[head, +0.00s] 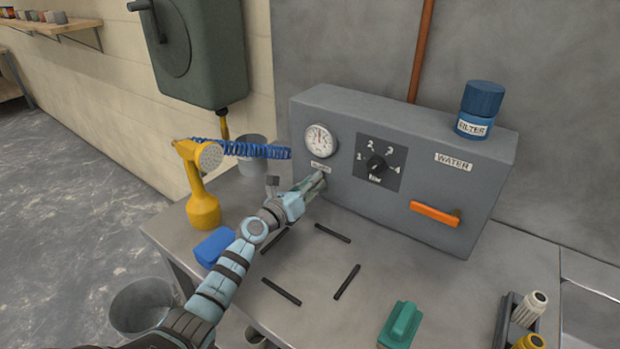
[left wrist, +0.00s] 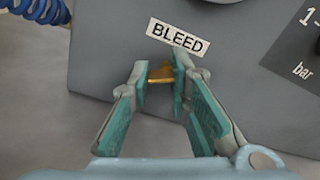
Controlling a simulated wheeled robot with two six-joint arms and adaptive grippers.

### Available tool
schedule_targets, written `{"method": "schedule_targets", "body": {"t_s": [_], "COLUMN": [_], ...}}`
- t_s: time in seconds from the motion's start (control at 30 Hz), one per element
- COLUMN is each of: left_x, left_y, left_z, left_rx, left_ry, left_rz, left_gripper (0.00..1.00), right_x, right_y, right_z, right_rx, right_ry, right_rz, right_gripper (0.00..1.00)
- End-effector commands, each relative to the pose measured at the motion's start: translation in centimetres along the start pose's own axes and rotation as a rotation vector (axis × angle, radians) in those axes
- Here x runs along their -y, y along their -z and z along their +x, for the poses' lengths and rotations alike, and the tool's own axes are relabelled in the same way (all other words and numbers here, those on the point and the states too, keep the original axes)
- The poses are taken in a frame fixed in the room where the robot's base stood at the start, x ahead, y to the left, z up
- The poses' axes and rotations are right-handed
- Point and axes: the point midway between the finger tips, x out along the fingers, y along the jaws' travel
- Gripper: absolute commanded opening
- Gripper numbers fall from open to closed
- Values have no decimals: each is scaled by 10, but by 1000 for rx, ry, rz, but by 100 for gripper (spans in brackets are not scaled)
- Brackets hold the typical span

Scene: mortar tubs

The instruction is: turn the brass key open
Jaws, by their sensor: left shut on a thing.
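The brass key (left wrist: 161,73) sits on the front of the grey water box, just below the BLEED label (left wrist: 178,37). In the left wrist view it lies between the teal fingers of my left gripper (left wrist: 160,85), which is shut on it. In the head view my left gripper (head: 316,183) is up against the box front under the gauge, and its fingers hide the key. Part of the key is covered by the right-hand finger in the wrist view, so its exact angle is hard to tell. My right gripper is in neither view.
The grey box (head: 340,205) carries a round gauge (head: 320,141), a black dial (head: 376,165) and an orange lever (head: 435,213). A yellow sprayer (head: 202,205) and a blue block (head: 214,247) stand near my left arm. Black strips and a green block (head: 401,323) lie on the bench.

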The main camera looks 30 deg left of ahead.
Motion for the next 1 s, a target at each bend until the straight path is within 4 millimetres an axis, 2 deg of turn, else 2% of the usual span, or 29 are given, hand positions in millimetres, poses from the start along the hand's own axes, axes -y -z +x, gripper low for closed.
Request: {"method": "schedule_targets", "body": {"t_s": [0.2,1.0], "left_x": [4,4], "left_y": [-1,-7], "left_z": [0,2], "left_rx": [-5,4], "left_ry": [8,13], "left_rz": [-206,-946], "left_gripper": [0,0], "right_x": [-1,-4], "right_y": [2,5], "right_z": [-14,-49], "right_rx": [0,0], "right_ry": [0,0], "right_rz": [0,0], "right_gripper": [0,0]}}
